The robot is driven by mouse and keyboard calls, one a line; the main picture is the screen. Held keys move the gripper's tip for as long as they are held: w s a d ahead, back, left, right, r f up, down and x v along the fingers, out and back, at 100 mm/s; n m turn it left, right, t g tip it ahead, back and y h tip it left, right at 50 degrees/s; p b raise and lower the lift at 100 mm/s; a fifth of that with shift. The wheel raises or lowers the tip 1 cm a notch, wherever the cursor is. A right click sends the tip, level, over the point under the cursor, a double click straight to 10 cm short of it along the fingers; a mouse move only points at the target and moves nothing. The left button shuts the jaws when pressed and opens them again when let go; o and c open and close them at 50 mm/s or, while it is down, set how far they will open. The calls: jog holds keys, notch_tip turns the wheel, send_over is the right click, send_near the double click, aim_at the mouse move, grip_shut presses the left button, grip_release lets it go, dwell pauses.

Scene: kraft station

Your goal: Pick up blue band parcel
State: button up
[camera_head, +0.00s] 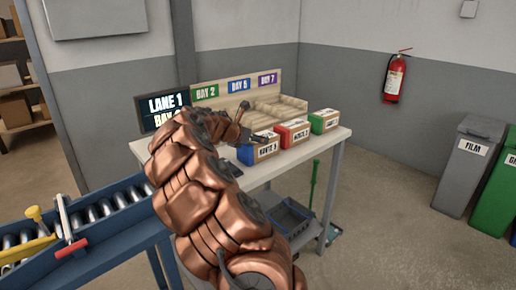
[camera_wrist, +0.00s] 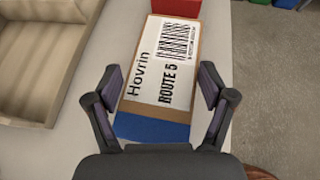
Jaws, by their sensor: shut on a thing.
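The blue band parcel (camera_head: 265,149) is a small cardboard box with a blue end, at the front of the table, left of two similar boxes. In the wrist view the parcel (camera_wrist: 160,65) lies between my fingers, with a white label reading "Hovrin ROUTE 5", a barcode and a blue band at the near end. My gripper (camera_wrist: 160,84) is shut on it, one finger at each long side. In the head view my gripper (camera_head: 252,136) is at the parcel's top, partly hidden by my arm. The parcel appears to be on the table; I cannot tell any small gap.
A red band parcel (camera_head: 292,133) and a green band parcel (camera_head: 324,121) stand to its right on the table (camera_head: 290,160). A wooden bay rack (camera_head: 225,103) stands behind. A roller conveyor (camera_head: 100,250) is at left. Bins (camera_head: 468,165) stand at far right.

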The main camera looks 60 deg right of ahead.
jog(key=shift+c, duration=0.6)
